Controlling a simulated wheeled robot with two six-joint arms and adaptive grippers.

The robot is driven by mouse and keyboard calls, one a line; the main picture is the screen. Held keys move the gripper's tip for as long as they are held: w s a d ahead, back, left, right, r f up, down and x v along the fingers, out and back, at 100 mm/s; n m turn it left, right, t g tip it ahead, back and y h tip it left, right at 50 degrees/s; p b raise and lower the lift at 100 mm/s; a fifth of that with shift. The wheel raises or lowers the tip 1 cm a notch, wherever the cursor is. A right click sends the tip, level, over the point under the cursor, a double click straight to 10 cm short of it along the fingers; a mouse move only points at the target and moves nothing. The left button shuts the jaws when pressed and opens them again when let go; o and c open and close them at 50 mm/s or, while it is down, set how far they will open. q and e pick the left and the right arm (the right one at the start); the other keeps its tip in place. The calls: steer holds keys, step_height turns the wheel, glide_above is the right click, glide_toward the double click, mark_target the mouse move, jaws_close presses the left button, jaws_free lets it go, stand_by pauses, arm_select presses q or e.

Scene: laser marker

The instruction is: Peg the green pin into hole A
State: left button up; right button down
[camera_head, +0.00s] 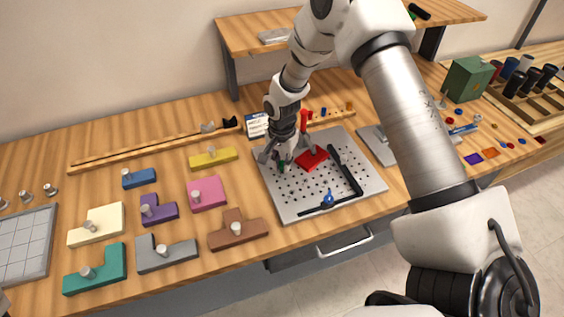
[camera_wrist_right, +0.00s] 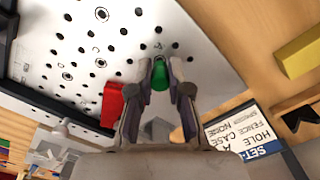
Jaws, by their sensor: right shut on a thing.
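My right gripper (camera_head: 283,163) is over the left part of the grey perforated plate (camera_head: 290,209). It also shows in the right wrist view (camera_wrist_right: 160,72), its two fingers shut on the green pin (camera_wrist_right: 160,77). A sliver of the green pin shows below the fingers in the head view (camera_head: 282,169). The plate (camera_wrist_right: 190,40) has many dark holes, some ringed by markings. I cannot read which one is hole A, nor tell whether the pin's tip touches the plate. A card (camera_wrist_right: 238,133) has upside-down text including "HOLE A". My left gripper is not in view.
A red block (camera_head: 312,159) stands on the plate beside my gripper, close to it in the wrist view (camera_wrist_right: 112,104). Black bars (camera_head: 345,172) and a blue knob (camera_head: 328,198) are on the plate's right and front. Colored knobbed blocks (camera_head: 207,193) lie to the left.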

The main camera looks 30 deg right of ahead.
steer(key=shift+f, duration=0.6)
steer(key=c, duration=1)
jaws_free()
steer(key=shift+r, duration=0.1)
step_height(320, 180, up, 12)
steer(key=shift+f, duration=0.1)
